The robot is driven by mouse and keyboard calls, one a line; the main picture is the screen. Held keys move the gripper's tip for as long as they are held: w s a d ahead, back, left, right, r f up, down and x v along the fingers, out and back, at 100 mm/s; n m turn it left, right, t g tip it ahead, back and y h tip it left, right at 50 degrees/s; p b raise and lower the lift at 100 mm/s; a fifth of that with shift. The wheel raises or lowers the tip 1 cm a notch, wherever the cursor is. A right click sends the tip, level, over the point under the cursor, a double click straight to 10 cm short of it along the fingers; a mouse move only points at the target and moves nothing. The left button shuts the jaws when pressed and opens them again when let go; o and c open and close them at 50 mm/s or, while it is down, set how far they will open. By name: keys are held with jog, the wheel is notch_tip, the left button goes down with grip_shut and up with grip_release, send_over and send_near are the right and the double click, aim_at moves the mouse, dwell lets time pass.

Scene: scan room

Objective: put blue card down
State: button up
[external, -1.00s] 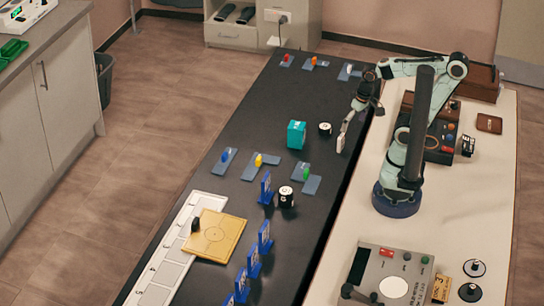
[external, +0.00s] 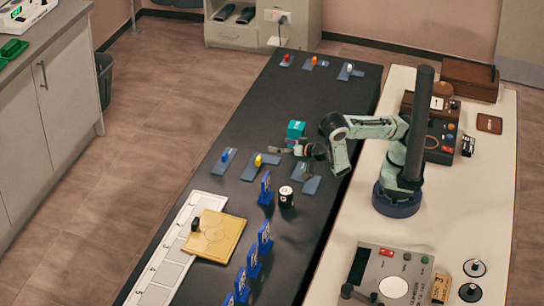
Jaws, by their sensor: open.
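Several upright blue cards (external: 265,237) stand along the black table, running from the middle toward the near edge. One blue card (external: 266,188) stands farther back than the others, left of a black-and-white cylinder (external: 286,197). My gripper (external: 275,147) is open, with its fingers pointing left. It is over the table behind that farthest card, close to the flat slate-blue piece with a yellow peg (external: 259,161) and in front of the teal block (external: 296,129). Its height above the table is hard to tell. I see no card held in the fingers.
A flat piece with a blue peg (external: 225,158) lies left of my gripper. A tan board (external: 215,240) overlaps a white numbered strip (external: 160,272).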

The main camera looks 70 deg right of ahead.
aim_at(267, 177)
jog(key=s+a+f+n+y, duration=0.1)
jog(key=f+n, duration=0.1)
jog(key=s+a+f+n+y, duration=0.1)
jog(key=a+f+n, duration=0.1)
jog(key=f, duration=0.1)
jog(key=s+a+f+n+g+y, duration=0.1)
jog(key=s+a+f, duration=0.1)
jog(key=shift+a+f+n, duration=0.1)
jog(key=shift+f+n, duration=0.25)
jog(key=shift+n, duration=0.05)
jog(key=shift+w+a+f, duration=0.1)
jog(key=shift+w, duration=0.25)
jog(key=x, duration=0.6)
jog(key=c, duration=1.3)
